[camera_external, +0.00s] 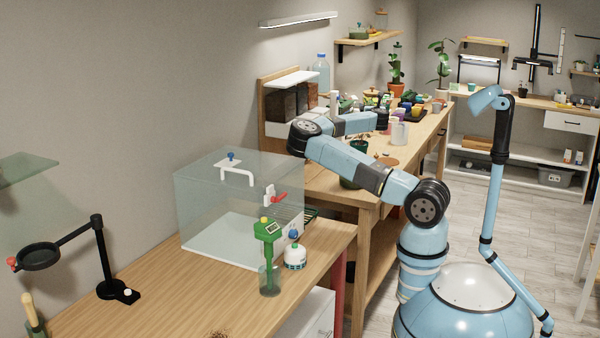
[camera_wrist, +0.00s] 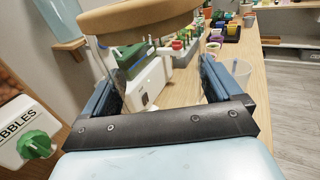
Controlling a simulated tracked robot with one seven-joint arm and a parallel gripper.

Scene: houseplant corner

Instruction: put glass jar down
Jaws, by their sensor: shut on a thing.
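The glass jar (camera_wrist: 140,18) is clear, with a broad tan cork-like lid, and fills the upper middle of the wrist view. My gripper (camera_wrist: 160,86) is shut on its clear body, one blue finger at each side. The bench shows through the glass. In the external view my gripper (camera_external: 381,119) is over the far wooden bench, at the end of my bent arm. The jar cannot be made out clearly there. Whether its base touches the bench is hidden.
A white device with a green top (camera_wrist: 146,78) stands beyond the jar. A pale cup (camera_external: 399,134) and several pots crowd the bench. The near bench's front edge has bare wood (camera_external: 190,300).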

